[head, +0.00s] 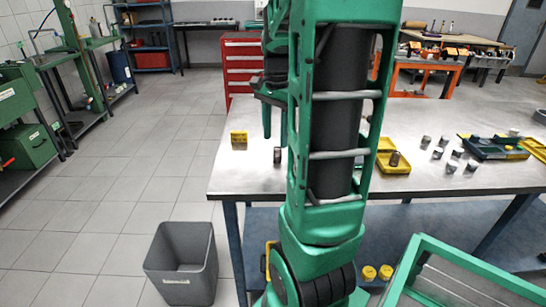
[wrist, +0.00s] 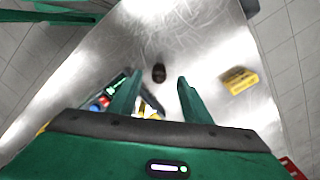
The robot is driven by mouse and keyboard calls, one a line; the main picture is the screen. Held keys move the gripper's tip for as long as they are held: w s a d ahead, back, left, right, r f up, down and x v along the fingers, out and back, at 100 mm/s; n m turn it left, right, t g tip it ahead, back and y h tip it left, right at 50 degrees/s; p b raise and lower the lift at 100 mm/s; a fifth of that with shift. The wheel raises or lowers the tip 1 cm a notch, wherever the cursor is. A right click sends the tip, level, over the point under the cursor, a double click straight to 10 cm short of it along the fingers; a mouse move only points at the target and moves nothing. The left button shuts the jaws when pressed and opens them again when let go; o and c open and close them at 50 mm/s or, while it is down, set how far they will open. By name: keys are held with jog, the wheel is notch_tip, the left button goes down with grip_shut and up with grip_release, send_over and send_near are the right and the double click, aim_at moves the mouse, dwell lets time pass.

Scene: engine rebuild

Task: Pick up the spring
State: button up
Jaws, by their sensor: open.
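A small dark cylindrical piece, which looks like the spring (head: 277,155), stands on the metal table near its left end. It also shows in the wrist view (wrist: 158,73), a little beyond the fingertips and roughly in line with the gap between them. Its coils are too small to make out. My gripper (wrist: 158,82) is open and empty, with its two green fingers apart. In the head view a green finger (head: 267,121) hangs above the table near the spring; the rest of the gripper is largely hidden behind my arm.
A yellow block (head: 239,139) stands left of the spring and shows right of the fingers in the wrist view (wrist: 239,80). A yellow tray (head: 394,168) with a dark part lies right of my arm. Several metal cylinders (head: 438,153) and a blue tray (head: 490,153) stand farther right.

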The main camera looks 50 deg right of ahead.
aim_at(276, 152)
jog(key=shift+d+f, duration=0.15)
jog(key=shift+f, duration=1.6)
jog(key=shift+d+f, duration=0.15)
jog(key=shift+f, duration=1.55)
grip_shut()
